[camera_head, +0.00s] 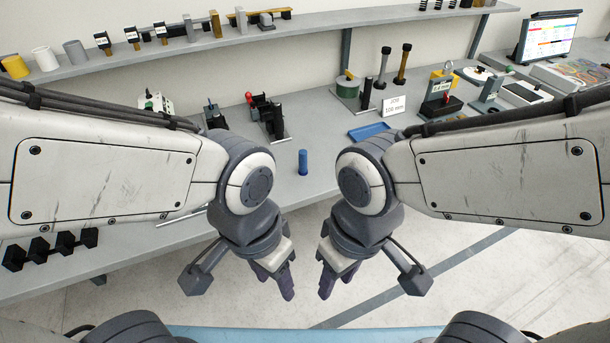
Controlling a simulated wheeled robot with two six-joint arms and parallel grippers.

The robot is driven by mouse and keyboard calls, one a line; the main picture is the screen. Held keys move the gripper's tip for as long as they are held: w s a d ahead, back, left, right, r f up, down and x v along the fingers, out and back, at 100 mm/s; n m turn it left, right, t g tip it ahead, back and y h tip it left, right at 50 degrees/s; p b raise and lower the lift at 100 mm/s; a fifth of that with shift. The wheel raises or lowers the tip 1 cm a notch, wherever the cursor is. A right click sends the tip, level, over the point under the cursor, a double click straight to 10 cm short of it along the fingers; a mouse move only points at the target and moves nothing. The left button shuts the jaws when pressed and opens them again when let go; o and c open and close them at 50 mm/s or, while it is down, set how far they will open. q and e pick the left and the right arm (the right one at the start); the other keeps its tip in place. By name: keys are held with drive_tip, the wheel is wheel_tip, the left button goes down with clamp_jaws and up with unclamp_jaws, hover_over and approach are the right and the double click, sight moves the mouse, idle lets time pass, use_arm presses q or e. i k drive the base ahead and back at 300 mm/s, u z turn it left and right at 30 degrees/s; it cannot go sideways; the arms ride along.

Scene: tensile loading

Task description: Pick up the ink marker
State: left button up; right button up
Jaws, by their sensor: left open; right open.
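A small upright blue cylinder, which looks like the ink marker (303,162), stands on the grey bench near its front edge, between my two arms. My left gripper (279,281) hangs open and empty, pointing down in front of the bench, lower in the view than the marker. My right gripper (335,281) mirrors it on the right side, also open and empty. Neither gripper touches the marker.
A blue tray (369,131) and a white "100 mm" sign (394,105) lie behind the marker to the right. Black fixtures (270,118) stand behind it to the left. A shelf (300,24) holds several small parts. The bench right around the marker is clear.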

sight(302, 154)
drive_tip(key=z, duration=0.3)
drive_tip(key=i, duration=1.1)
drive_tip(key=u, duration=0.5)
